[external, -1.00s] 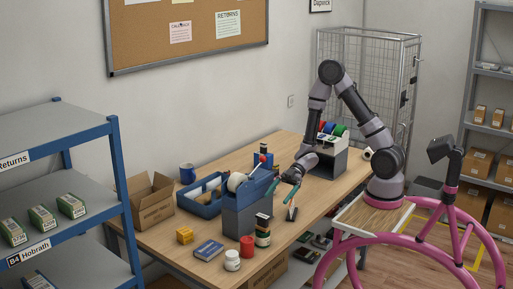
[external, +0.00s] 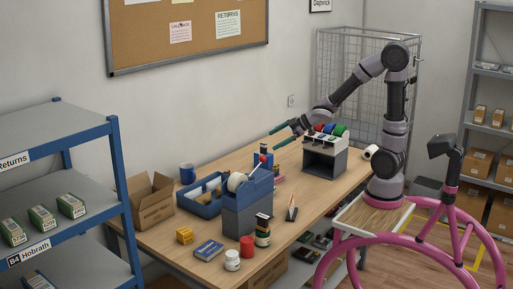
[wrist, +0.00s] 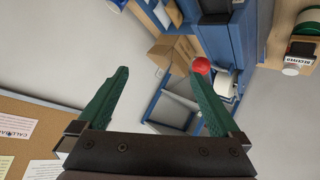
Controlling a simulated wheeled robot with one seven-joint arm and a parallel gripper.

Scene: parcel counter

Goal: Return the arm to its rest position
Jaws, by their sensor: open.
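My gripper (external: 280,136) is raised above the table (external: 170,248) in the external view, with its green fingers pointing left. In the wrist view my gripper (wrist: 155,95) has its two green fingers wide apart, with nothing held between them. My arm is bent, with its elbow high above the base at the right end of the table. The gripper touches nothing that I can see.
A small rack with coloured rolls (external: 325,155) stands near the arm. A corkboard (external: 188,32) hangs on the wall behind. The air around the gripper is free.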

